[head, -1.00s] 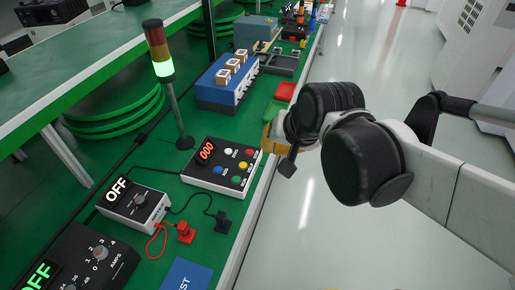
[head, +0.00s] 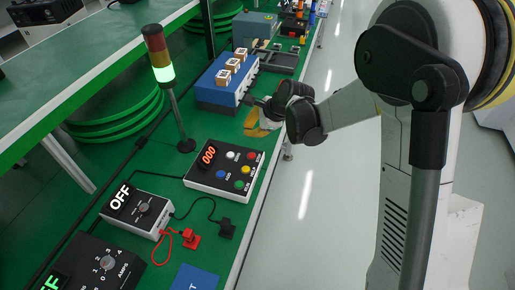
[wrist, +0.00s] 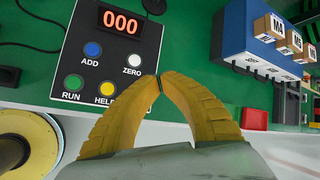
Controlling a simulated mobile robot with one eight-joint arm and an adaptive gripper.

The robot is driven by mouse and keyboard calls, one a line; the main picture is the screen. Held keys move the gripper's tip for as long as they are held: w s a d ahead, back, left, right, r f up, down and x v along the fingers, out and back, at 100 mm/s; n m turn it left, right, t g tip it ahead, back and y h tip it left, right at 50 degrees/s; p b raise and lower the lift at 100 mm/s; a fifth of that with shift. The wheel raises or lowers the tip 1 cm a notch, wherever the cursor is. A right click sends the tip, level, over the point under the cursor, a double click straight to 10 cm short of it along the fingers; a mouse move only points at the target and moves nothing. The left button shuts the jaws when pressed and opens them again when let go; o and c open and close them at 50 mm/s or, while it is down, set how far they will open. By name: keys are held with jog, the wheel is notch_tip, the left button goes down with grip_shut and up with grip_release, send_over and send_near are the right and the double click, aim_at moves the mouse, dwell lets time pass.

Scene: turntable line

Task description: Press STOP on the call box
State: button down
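The call box (head: 211,181) lies on the green bench, a dark panel with a red 000 display. Its red button (head: 250,156) shows at the right in the head view; its label is too small to read there. In the wrist view the call box (wrist: 77,48) shows ADD, ZERO, RUN and part of HELP; no red button shows, and my fingers cover part of that side. My gripper (wrist: 158,79) has yellow fingers whose tips meet with nothing between them. In the head view my gripper (head: 254,127) is above the bench edge, beyond the box, apart from the red button.
A blue unit (head: 215,98) with wooden blocks stands behind the call box. A signal tower (head: 170,90) with green lit stands to its left. A grey OFF box (head: 136,215) and red and black plugs (head: 190,239) lie nearer. The aisle floor (head: 320,190) is clear.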

jog(key=shift+w+f, duration=0.1)
jog(key=shift+f, duration=0.05)
jog(key=shift+f, duration=0.1)
jog(key=b, duration=0.6)
send_near(245, 151)
jog(key=x, duration=0.5)
jog(key=shift+w+a, duration=0.2)
jog(key=shift+a, duration=0.05)
dwell(0.9)
jog(key=shift+f+b, duration=0.35)
jog(key=shift+b, duration=0.25)
jog(key=shift+f+b, duration=0.35)
jog(key=shift+r, duration=0.15)
dwell(0.5)
jog(key=shift+r+p, duration=0.5)
jog(key=shift+r, duration=0.15)
